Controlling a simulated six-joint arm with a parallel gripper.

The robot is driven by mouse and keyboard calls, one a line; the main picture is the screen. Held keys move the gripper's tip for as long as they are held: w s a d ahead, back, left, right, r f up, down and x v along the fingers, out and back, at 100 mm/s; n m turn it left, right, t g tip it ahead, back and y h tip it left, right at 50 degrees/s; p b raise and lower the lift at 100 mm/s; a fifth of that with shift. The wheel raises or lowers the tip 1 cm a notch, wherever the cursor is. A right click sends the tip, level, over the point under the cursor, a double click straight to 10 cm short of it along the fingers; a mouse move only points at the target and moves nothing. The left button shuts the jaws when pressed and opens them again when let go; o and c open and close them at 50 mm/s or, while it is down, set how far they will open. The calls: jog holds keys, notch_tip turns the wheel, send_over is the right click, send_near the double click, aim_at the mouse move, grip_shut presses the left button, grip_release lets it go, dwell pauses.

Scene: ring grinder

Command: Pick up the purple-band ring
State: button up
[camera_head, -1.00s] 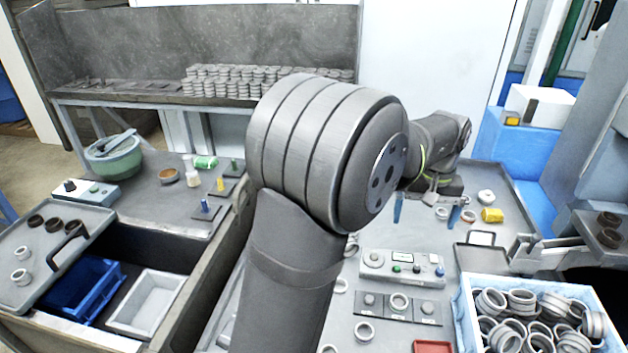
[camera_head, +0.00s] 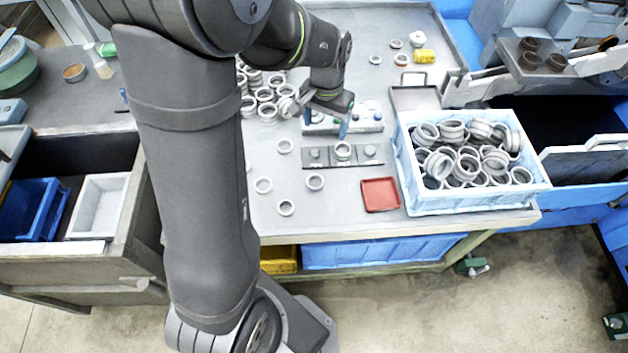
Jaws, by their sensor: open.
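I cannot make out a purple band clearly on any ring at this size. Several loose grey rings lie on the table, among them one ring (camera_head: 315,182) in front of the fixture. Another ring (camera_head: 343,150) sits on the middle of a dark three-part fixture (camera_head: 372,158). Small rings also stand farther back, one (camera_head: 375,60) with a bluish tint at its base. My gripper (camera_head: 325,122) points down with its blue fingers apart and empty, over the button box (camera_head: 365,118) and just behind the ring on the fixture.
A light blue crate (camera_head: 470,202) full of rings stands at the right. A small red tray (camera_head: 381,194) lies beside it. A group of rings (camera_head: 266,95) stands behind my arm. A yellow part (camera_head: 424,56) lies at the back.

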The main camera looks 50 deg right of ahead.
jog(key=a+f+m, duration=0.2)
jog(key=a+f, duration=0.1)
jog(key=a, duration=0.1)
send_near(315, 185)
jog(key=shift+s+a, duration=0.15)
jog(key=shift+s, duration=0.2)
jog(key=shift+w+f, duration=0.2)
jog(key=shift+f, duration=1.4)
jog(key=shift+w+f, duration=0.15)
jog(key=shift+f, duration=1.45)
jog(key=c, duration=1.1)
jog(key=shift+r, duration=0.15)
jog(key=shift+c, duration=0.2)
